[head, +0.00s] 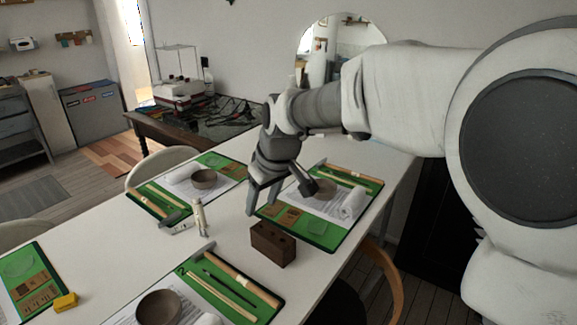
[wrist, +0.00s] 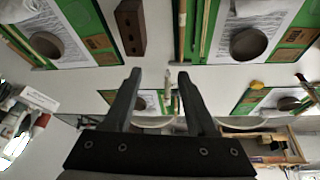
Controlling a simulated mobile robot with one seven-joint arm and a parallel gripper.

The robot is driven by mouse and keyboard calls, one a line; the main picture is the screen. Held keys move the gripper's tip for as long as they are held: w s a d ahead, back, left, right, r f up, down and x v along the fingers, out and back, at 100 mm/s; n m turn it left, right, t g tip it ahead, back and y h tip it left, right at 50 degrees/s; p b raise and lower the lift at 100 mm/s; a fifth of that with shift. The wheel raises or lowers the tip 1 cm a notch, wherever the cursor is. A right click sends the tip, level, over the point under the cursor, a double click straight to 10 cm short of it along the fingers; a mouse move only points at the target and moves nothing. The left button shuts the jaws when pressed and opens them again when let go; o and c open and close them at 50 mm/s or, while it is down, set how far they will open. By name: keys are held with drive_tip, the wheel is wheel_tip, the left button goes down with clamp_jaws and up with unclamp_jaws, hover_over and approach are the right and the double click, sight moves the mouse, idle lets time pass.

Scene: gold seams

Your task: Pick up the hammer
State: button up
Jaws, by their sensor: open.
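A hammer with a pale wooden handle (head: 243,278) and a grey head lies along the back edge of the near green mat in the head view. A similar hammer (head: 345,177) lies at the back of the right-hand green mat. A grey head (head: 172,218) shows at the corner of the far-left mat, likely another hammer. My gripper (head: 280,200) is open and empty above the right-hand mat, pointing down, apart from every hammer. Which wooden stick there is a hammer handle is hard to tell.
A brown block with holes (head: 272,244) stands on the white table (head: 120,250) between mats. A white bottle (head: 199,217) stands near the middle. Bowls (head: 204,179), a white roll (head: 353,203) and a yellow block (head: 65,302) are also around. Chairs line the table edges.

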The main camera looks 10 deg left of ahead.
drive_tip(key=n+b, duration=0.2)
approach(216, 259)
drive_tip(key=f+b, duration=0.1)
drive_tip(key=w+f+b, duration=0.1)
drive_tip(key=b, duration=0.1)
drive_tip(key=shift+w+d+f+g+y, duration=0.1)
drive_tip(key=shift+w+f+g+y, duration=0.1)
drive_tip(key=shift+w+g+y, duration=0.15)
drive_tip(key=shift+s+a+b+x, duration=0.15)
drive_tip(key=shift+b+x, duration=0.35)
drive_tip(key=shift+x, duration=0.95)
drive_tip(key=shift+s+a+b+x, duration=0.1)
drive_tip(key=shift+b+x, duration=0.35)
drive_tip(key=shift+x, duration=1)
drive_tip(key=shift+f, duration=0.15)
clamp_jaws()
